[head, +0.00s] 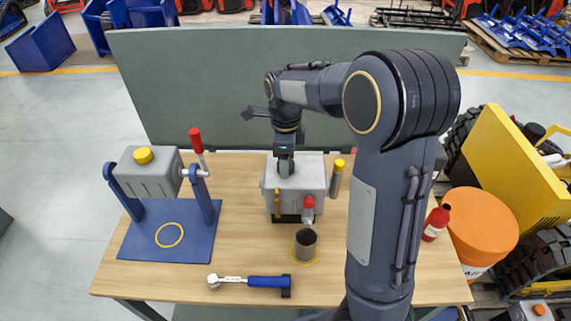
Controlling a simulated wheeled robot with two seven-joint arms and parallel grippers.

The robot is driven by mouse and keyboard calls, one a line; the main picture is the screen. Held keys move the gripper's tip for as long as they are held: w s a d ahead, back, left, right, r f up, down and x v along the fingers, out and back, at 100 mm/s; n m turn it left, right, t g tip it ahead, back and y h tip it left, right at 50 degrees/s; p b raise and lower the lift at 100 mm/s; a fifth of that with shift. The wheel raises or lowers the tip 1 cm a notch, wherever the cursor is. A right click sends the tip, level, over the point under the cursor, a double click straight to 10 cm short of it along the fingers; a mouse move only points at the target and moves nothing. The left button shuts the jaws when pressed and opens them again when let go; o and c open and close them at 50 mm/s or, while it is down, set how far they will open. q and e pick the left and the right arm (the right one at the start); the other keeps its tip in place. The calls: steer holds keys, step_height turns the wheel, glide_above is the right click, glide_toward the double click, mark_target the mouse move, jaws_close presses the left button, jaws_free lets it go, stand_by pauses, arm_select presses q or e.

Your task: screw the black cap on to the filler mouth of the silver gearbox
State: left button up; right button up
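The silver gearbox (312,178) stands on the wooden bench in the middle, with a yellow-edged sight strip on its front and a red-topped spout (308,205) low at its right front. My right gripper (285,168) points straight down at the gearbox's top, left of its middle. It hides the spot under it, so I see neither the filler mouth nor the black cap. I cannot tell whether the fingers are shut or whether they touch anything. My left gripper is not in view.
A grey cup (305,244) stands below the spout. A yellow-topped cylinder (337,178) is right of the gearbox. A blue stand (150,243) holds a second grey box (145,177) with a red-handled crank. A blue-handled wrench (250,281) lies in front. A red bottle (436,222) is at right.

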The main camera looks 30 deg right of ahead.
steer(key=n, duration=0.9)
steer(key=shift+n, duration=0.3)
steer(key=n, duration=0.4)
steer(key=shift+n, duration=0.3)
steer(key=n, duration=0.4)
steer(key=shift+n, duration=0.4)
